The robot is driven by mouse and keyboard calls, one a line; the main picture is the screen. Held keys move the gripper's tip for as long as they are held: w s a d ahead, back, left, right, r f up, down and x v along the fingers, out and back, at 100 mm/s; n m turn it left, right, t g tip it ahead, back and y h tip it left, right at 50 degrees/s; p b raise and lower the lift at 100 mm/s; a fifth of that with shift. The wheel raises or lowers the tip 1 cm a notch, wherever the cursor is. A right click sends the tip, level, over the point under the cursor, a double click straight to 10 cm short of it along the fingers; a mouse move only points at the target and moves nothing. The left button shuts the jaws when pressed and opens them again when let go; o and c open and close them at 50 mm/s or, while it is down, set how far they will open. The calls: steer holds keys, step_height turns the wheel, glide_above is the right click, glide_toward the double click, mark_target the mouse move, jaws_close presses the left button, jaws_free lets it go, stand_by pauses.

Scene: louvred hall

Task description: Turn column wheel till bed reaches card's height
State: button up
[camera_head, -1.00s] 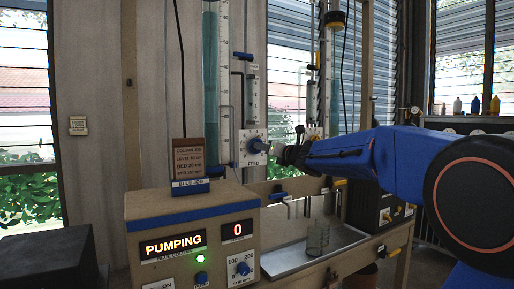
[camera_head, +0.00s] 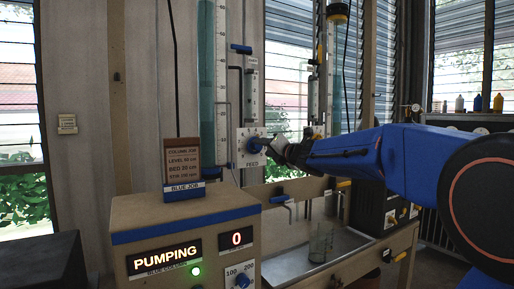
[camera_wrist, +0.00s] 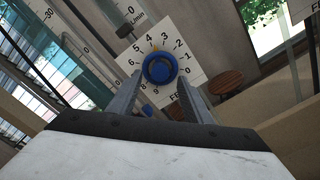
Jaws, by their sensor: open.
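In the wrist view the blue knob (camera_wrist: 160,68) faces me, ringed by printed numbers. My gripper (camera_wrist: 156,98) is open, its two fingers on either side of and just below the knob; I cannot tell whether they touch it. In the head view my gripper (camera_head: 275,150) is at the dial's right edge. The card (camera_head: 183,163) on the box top reads level, bed 20 cm and a third line, above a BLUE JOB label.
A control box (camera_head: 190,240) shows PUMPING and 0 with a green light. A second column stands behind my arm. A dark box (camera_head: 45,262) sits front left.

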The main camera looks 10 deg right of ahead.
mark_target(258, 146)
steer(key=x, duration=0.4)
steer(key=shift+w+r, duration=0.1)
steer(key=shift+w, duration=0.1)
